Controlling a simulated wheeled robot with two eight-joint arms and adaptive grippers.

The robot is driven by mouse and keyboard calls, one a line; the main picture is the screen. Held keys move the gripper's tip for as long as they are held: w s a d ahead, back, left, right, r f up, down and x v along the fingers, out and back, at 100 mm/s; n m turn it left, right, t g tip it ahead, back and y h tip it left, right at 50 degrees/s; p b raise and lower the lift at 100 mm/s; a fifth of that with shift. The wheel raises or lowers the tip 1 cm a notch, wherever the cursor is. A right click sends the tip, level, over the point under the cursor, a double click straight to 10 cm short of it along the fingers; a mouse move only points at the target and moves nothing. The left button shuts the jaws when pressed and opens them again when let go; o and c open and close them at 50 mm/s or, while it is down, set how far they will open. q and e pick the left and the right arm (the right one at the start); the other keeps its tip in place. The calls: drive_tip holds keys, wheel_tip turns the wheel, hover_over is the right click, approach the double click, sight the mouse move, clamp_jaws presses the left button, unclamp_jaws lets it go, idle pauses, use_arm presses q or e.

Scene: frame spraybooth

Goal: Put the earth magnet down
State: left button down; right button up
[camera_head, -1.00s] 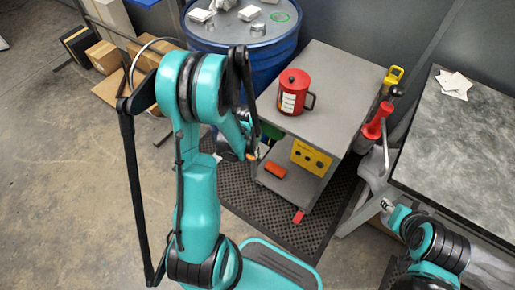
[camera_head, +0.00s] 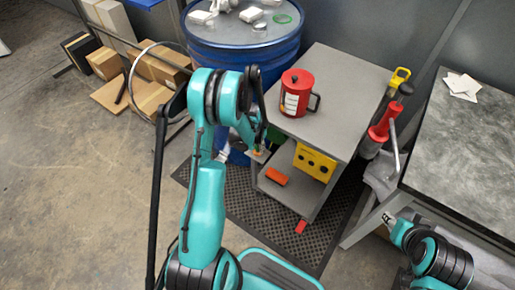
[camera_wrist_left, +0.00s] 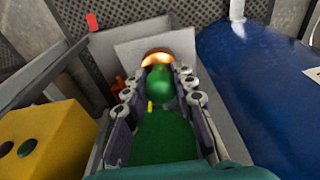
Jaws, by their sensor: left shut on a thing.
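The earth magnet (camera_wrist_left: 157,82), a rounded green body with a shiny copper-orange end, sits between the fingers of my left gripper (camera_wrist_left: 160,95) in the left wrist view. The fingers are shut on it. Its copper end points away from the wrist, over a light grey surface; I cannot tell whether it touches. In the head view my left gripper (camera_head: 258,150) is small and partly hidden by my arm, at the left side of the grey trolley (camera_head: 345,85). My right gripper (camera_head: 388,219) is at the lower right beside the table, its fingers too small to read.
A red canister (camera_head: 296,93) stands on the trolley top. A yellow box (camera_head: 314,161) with dark holes and an orange block (camera_head: 276,177) are on its lower level. A blue drum (camera_head: 260,55) stands behind. A dark-topped table (camera_head: 450,150) is at right.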

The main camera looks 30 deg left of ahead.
use_arm(q)
drive_tip(key=shift+r, duration=0.1)
drive_tip(key=c, duration=1.3)
unclamp_jaws()
drive_tip(key=shift+o, duration=0.2)
wheel_tip(320, 180, up, 12)
drive_tip(key=s+p, duration=0.2)
drive_tip(key=p, duration=0.3)
wheel_tip(320, 180, up, 14)
drive_tip(key=t, duration=0.2)
hover_over(255, 153)
drive_tip(key=s+d, duration=0.6)
drive_tip(key=d, duration=0.2)
drive_tip(key=s+d+r+t, duration=0.3)
drive_tip(key=s+d+r, duration=0.3)
drive_tip(key=s, duration=0.5)
drive_tip(key=shift+s+d+r+n, duration=0.2)
drive_tip(key=shift+d+n, duration=0.2)
drive_tip(key=shift+d, duration=0.5)
